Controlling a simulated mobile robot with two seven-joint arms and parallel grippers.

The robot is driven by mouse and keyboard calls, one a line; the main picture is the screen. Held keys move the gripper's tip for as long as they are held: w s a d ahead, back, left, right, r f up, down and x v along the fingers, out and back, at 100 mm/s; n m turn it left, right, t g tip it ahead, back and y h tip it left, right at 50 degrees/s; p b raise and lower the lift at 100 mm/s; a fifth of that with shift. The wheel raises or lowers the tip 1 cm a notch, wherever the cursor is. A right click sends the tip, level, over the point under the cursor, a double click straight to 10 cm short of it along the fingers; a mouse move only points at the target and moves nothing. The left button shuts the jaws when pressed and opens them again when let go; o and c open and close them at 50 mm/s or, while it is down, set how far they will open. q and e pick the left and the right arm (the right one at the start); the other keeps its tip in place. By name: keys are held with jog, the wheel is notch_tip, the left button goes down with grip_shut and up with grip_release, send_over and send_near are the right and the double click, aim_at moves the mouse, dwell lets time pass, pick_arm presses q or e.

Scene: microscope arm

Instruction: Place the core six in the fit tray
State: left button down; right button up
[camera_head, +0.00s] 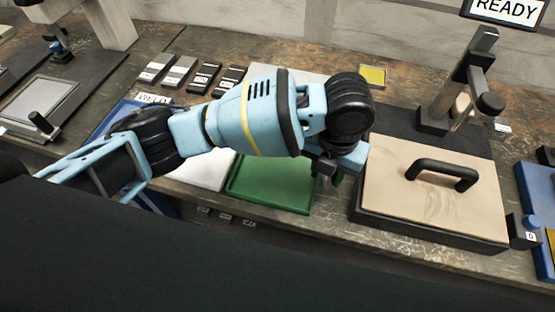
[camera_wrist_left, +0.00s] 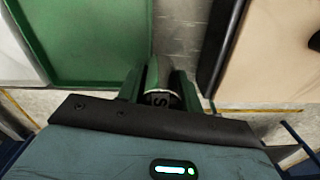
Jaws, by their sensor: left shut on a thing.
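My left gripper (camera_head: 338,168) hangs above the table between the green tray and the tan-topped box. It is shut on a small dark, rounded core (camera_wrist_left: 160,98) with a pale band and a dark mark, which I cannot read for certain. The wrist view shows the core between the fingers; the head view mostly hides it. The green tray (camera_head: 268,190) lies flat just left of the gripper, and its bare floor shows in the left wrist view (camera_wrist_left: 95,45). My arm covers its far part. No label naming the fit tray is readable. My right gripper is not in view.
The tan-topped box (camera_head: 428,208) with a black handle stands right of the gripper. A black stand (camera_head: 462,85) rises behind it. A white tray (camera_head: 205,172) adjoins the green tray's left. Several labelled dark and grey blocks (camera_head: 203,78) lie further back. A narrow strip of bare table separates green tray and box.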

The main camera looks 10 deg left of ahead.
pick_arm(q)
jog(key=p, duration=0.2)
send_over(261, 164)
jog(key=d, duration=0.2)
jog(key=shift+s+f, duration=0.25)
jog(key=shift+f, duration=0.2)
jog(key=shift+a+f, duration=0.1)
jog(key=shift+a, duration=0.2)
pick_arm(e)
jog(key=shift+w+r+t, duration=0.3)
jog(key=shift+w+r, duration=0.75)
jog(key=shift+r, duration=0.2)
pick_arm(q)
jog(key=shift+w+a, duration=0.1)
jog(key=shift+a, duration=0.3)
jog(key=shift+w+a+f, duration=0.1)
jog(key=shift+a+f, duration=0.2)
notch_tip(261, 164, down, 2)
jog(key=shift+f, duration=0.5)
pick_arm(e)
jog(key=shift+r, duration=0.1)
pick_arm(q)
jog(key=shift+f, duration=0.25)
jog(key=c, duration=0.9)
grip_release()
jog(key=shift+c, duration=0.2)
